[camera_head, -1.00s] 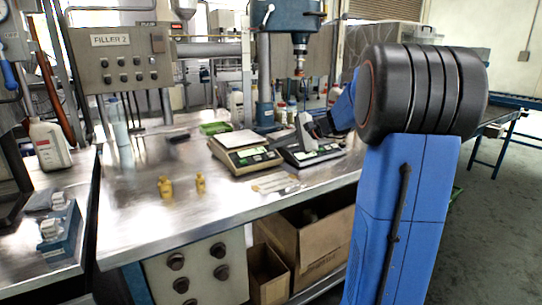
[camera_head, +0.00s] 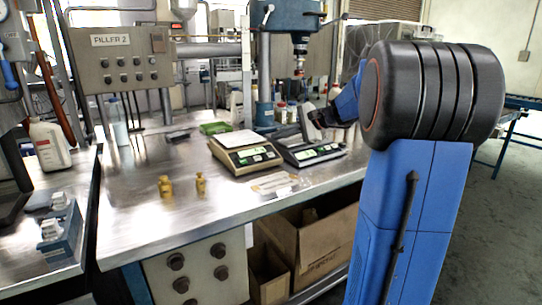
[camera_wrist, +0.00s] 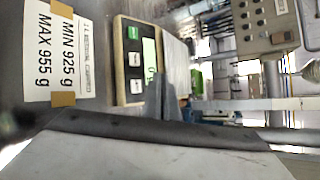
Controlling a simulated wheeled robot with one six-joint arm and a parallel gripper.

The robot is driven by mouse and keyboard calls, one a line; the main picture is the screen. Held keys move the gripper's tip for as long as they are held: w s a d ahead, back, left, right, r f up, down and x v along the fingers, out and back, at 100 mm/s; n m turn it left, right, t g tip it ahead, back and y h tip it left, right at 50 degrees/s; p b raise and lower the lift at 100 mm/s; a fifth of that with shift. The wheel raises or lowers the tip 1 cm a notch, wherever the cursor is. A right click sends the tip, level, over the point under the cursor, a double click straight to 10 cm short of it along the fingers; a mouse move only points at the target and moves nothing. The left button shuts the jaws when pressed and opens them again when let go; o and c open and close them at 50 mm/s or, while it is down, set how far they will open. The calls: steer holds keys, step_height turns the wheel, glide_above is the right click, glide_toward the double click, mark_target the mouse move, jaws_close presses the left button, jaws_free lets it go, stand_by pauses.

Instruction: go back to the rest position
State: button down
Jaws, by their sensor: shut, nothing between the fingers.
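My gripper (camera_head: 311,121) is at the end of my blue arm in the head view, above the back of the right scale (camera_head: 312,152). It is small and partly dark there, clear of the scale. In the wrist view my gripper's grey fingers (camera_wrist: 161,100) are together with nothing between them. They overlap the view of a scale (camera_wrist: 133,62) with a green-lit display, which appears turned sideways.
The left scale (camera_head: 245,151) stands on the steel bench (camera_head: 130,205) beside two small brass pieces (camera_head: 183,186). A MIN/MAX label (camera_wrist: 62,50) lies near a scale. A drill-like press (camera_head: 288,20) rises behind. A white jug (camera_head: 50,145) stands left.

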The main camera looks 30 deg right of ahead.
stand_by(0.3)
steer(key=s+a+f+n+g+h, duration=0.1)
steer(key=s+a+f+n+g, duration=0.2)
steer(key=s+a, duration=0.6)
steer(key=s+a+f+n+g+h, duration=0.15)
steer(key=s+a+f+n, duration=0.3)
steer(key=s+a, duration=0.45)
steer(key=s+f+n+h, duration=0.2)
steer(key=s+f+n, duration=0.2)
steer(key=s, duration=0.6)
steer(key=s+a+f+n+h, duration=0.1)
steer(key=s+f+n, duration=0.4)
steer(key=s, duration=0.5)
steer(key=shift+a+f+g+h, duration=0.25)
steer(key=shift+f+g+h, duration=0.2)
steer(key=shift+h, duration=0.3)
